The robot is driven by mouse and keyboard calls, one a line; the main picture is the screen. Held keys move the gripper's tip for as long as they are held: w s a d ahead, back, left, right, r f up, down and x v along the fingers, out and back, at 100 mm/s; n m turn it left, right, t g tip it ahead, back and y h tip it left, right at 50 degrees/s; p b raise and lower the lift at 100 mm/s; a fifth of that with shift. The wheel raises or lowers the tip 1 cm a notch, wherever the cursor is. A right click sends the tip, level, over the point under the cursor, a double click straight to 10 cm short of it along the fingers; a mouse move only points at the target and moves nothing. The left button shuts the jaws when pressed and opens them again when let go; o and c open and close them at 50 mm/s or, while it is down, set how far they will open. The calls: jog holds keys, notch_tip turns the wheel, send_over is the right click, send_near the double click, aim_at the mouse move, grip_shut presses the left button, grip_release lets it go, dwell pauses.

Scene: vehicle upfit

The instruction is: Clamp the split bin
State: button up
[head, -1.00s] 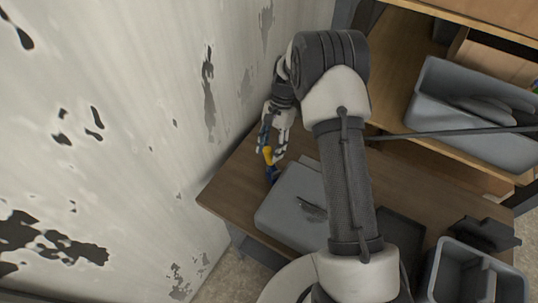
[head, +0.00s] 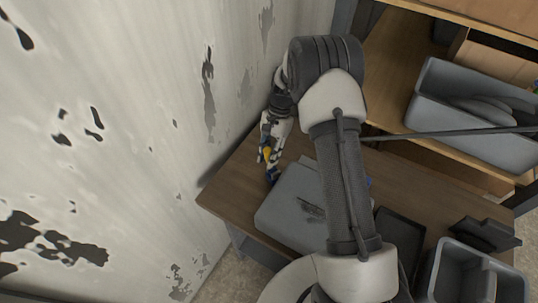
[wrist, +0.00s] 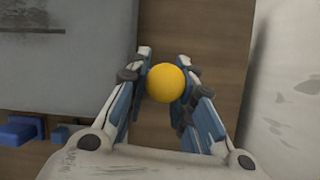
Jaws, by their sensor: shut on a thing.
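The split bin (head: 285,215) is a grey bin on the wooden bench, partly hidden behind my arm. A dark, jagged mark like a split shows on its surface, and the wrist view shows the bin (wrist: 65,85) at upper left with a dark line across it. My gripper (head: 269,158) is shut on a clamp (wrist: 165,83), of which a round yellow end shows between the fingers. The gripper is over the bench by the bin's far left corner. I cannot tell whether the clamp touches the bin.
The pale, stained wall (head: 130,130) stands close to the left of my gripper. A blue thing (wrist: 22,130) lies beside the bin. A grey bin with contents (head: 440,125) is on the shelf at right; a divided grey container (head: 437,270) stands at lower right.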

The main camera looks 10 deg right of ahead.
grip_shut()
